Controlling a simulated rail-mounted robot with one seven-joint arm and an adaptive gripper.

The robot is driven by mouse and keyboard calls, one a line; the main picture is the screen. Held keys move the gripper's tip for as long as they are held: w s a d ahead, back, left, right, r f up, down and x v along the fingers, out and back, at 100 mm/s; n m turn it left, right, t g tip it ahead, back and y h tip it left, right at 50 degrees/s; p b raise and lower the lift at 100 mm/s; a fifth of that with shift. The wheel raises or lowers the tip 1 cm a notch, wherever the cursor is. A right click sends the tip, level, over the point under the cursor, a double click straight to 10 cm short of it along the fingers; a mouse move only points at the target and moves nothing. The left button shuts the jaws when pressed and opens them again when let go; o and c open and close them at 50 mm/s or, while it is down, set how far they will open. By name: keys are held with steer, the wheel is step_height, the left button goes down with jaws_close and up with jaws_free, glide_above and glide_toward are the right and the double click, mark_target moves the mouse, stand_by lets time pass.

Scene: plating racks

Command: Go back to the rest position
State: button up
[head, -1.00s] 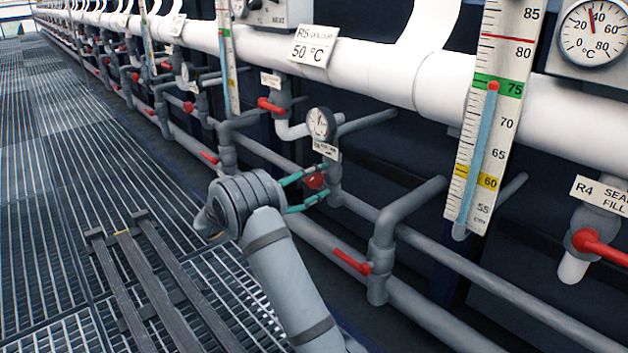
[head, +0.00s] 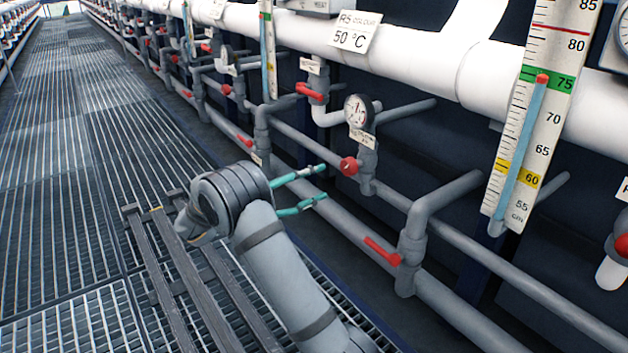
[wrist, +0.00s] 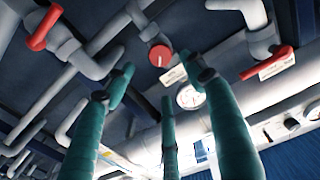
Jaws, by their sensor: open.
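My gripper (head: 322,182) is open and empty, its teal fingers spread in the aisle in front of the pipes. A round red knob (head: 348,166) on a grey valve sits just right of the fingertips, with a gap between them. In the wrist view the same red knob (wrist: 160,56) shows beyond the spread fingers, clear of them. A round dial gauge (head: 359,110) with a small tag stands above the knob, and it also shows in the wrist view (wrist: 190,97).
Grey pipes with red lever handles (head: 382,251) run along the right side. A tall level scale (head: 541,120) hangs at the right. The R5 50 °C sign (head: 354,32) is on the white pipe. My rails lie on the grating floor (head: 75,150), which is open to the left.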

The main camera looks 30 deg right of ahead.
mark_target(345, 168)
steer(key=shift+d, duration=0.1)
steer(key=d, duration=1.2)
steer(key=shift+w, duration=0.2)
